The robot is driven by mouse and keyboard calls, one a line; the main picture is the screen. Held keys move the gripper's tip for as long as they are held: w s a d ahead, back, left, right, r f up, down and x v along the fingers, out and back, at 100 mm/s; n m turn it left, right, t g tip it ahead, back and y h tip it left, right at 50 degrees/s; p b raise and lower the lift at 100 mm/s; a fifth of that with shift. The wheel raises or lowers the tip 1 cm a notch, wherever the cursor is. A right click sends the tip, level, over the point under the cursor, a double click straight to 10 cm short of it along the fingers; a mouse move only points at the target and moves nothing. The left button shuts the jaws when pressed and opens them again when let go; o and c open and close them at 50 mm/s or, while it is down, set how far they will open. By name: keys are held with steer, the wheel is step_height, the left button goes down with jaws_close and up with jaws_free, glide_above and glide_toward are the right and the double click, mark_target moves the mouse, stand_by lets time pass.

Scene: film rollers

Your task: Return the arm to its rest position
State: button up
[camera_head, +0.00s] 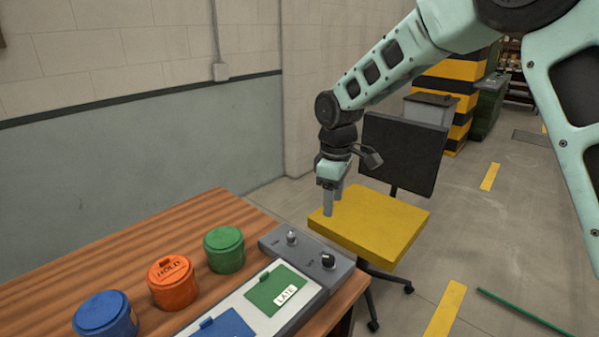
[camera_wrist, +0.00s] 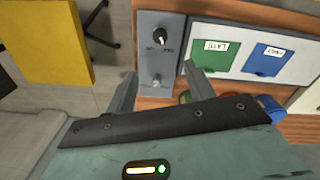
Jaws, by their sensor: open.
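My gripper (camera_head: 333,201) hangs from my teal arm in the head view, fingers pointing down, open and empty. It appears in front of the yellow chair seat, beyond the table's far right end. In the wrist view my gripper's fingers (camera_wrist: 160,88) stand apart on either side of the lower part of a grey control box (camera_wrist: 142,45), with nothing between them.
The wooden table (camera_head: 130,250) holds blue (camera_head: 105,315), orange (camera_head: 172,282) and green (camera_head: 224,250) canisters and a white panel with green and blue flaps. The chair (camera_head: 372,225) with dark backrest stands beyond. A green rod (camera_head: 520,312) lies on the open floor at right.

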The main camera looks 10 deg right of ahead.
steer(key=s+a+r+m, duration=0.15)
steer(key=s+a, duration=0.25)
steer(key=s, duration=0.5)
steer(key=s+a+r, duration=0.3)
steer(key=s+a, duration=0.1)
steer(key=s, duration=0.6)
steer(key=s+d+f+m, duration=0.1)
steer(key=s, duration=1.3)
steer(key=shift+s+d+m+y, duration=0.25)
steer(key=shift+d+m+y, duration=0.05)
steer(key=shift+d+m, duration=0.05)
